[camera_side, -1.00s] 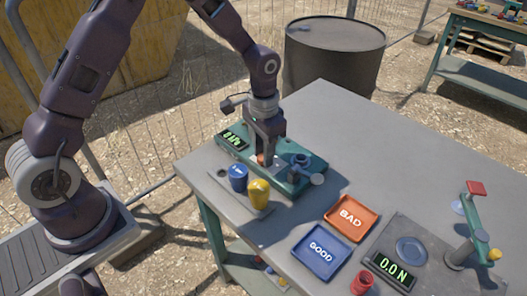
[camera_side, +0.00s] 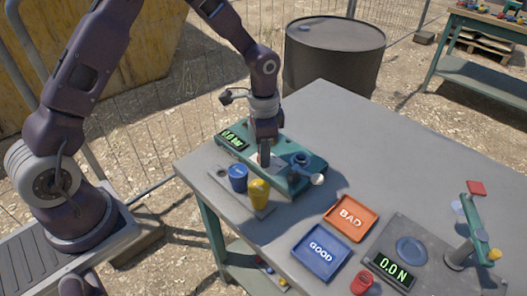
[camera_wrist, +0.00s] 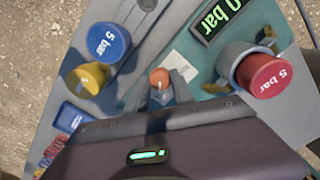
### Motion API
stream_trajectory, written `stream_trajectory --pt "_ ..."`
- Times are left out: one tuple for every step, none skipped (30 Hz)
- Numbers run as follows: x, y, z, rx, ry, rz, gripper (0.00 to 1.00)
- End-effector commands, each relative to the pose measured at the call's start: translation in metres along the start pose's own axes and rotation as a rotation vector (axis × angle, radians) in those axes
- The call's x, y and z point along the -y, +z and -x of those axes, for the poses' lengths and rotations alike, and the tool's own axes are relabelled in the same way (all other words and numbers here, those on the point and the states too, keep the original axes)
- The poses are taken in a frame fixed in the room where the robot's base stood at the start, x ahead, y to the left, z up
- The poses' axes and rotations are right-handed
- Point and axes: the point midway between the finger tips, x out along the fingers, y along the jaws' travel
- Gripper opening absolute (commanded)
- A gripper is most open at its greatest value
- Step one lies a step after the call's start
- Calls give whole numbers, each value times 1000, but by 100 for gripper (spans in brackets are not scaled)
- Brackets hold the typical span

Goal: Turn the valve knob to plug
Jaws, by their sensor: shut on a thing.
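The valve knob (camera_wrist: 159,77) is a small orange piece with a pale part below it, seen in the wrist view. My gripper (camera_wrist: 162,92) is shut on it, with one grey finger on each side. In the side view my gripper (camera_side: 264,161) points straight down over the teal valve block (camera_side: 305,178) and hides the knob. A pale label lies beside the knob on the block; its markings are too small to read. Which position the knob points to cannot be told.
A display (camera_side: 234,139) sits at the block's left end. Blue (camera_side: 238,180) and yellow (camera_side: 258,194) cylinders stand in front of the block. A red "5 bar" cylinder (camera_wrist: 266,75) shows in the wrist view. Orange BAD (camera_side: 350,219) and blue GOOD (camera_side: 321,253) trays lie to the right.

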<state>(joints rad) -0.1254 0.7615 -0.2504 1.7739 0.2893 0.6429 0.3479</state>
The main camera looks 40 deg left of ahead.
Motion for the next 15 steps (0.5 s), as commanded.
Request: stream_trajectory --pt "0 -1 1 -4 -2 -1 0" --pt "0 -1 1 -4 -2 -1 0" --pt "0 -1 1 -4 -2 -1 0" --pt "0 -1 1 -4 -2 0 0" --pt "0 -1 1 -4 -2 0 0" --pt "0 -1 1 -4 -2 0 0" --pt "0 -1 1 -4 -2 0 0" --pt "0 -1 1 -4 -2 0 0" --pt "0 -1 1 -4 -2 0 35" --pt "0 -1 1 -4 -2 0 41" --pt "0 -1 1 -3 -2 0 47" --pt "0 -1 1 -3 -2 0 51" --pt "0 -1 1 -3 -2 0 51" --pt "0 -1 1 -2 -1 1 51" --pt "0 -1 1 -2 -1 1 51"
